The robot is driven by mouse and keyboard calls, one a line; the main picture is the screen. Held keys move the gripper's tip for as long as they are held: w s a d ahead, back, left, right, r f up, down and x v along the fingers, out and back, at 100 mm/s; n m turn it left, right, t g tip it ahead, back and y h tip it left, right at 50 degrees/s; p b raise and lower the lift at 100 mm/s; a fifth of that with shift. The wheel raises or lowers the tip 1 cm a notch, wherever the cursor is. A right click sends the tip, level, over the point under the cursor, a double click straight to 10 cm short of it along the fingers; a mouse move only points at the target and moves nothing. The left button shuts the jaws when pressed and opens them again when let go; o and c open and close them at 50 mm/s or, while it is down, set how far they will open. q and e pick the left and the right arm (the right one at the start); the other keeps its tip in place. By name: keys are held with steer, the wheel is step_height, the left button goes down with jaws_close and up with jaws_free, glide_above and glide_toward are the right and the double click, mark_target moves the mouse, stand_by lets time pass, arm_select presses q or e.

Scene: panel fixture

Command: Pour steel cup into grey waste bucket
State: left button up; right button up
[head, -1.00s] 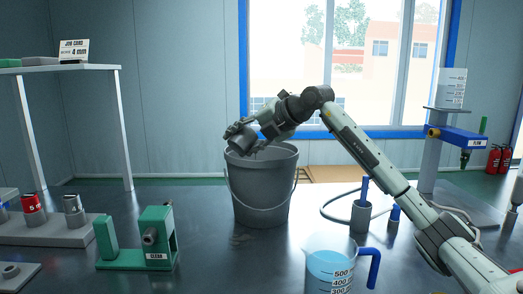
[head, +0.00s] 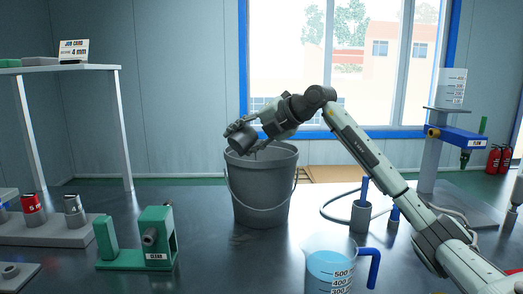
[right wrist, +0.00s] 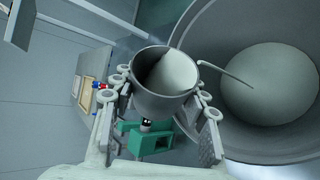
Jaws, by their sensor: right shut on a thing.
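The steel cup (head: 243,141) is held tilted over the left rim of the grey waste bucket (head: 259,196), which stands upright on the table. My right gripper (head: 240,131) is shut on the cup. In the right wrist view its fingers (right wrist: 165,103) grip both sides of the cup (right wrist: 160,104), whose mouth shows. The cup's inside is pale grey; I cannot tell liquid from bare metal. The bucket's open mouth (right wrist: 285,130) lies to the right there, and its pale floor shows. My left gripper is not in view.
A blue-handled measuring jug (head: 329,268) stands in front, right of the bucket. A shelf (head: 62,68) stands behind. The table between fixture and bucket is clear.

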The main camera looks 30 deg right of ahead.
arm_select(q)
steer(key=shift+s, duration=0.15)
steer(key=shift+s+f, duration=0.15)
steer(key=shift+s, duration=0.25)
arm_select(e)
steer(key=shift+r, duration=0.1)
steer(key=shift+y, duration=0.3)
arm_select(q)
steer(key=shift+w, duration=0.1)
arm_select(e)
steer(key=shift+r+m, duration=0.1)
steer(key=shift+m, duration=0.2)
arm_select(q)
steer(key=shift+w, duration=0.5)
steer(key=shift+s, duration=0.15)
arm_select(e)
steer(key=shift+d+r, duration=0.1)
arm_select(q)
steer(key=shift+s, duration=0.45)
arm_select(e)
steer(key=shift+m+y, duration=0.3)
steer(key=shift+r, duration=0.1)
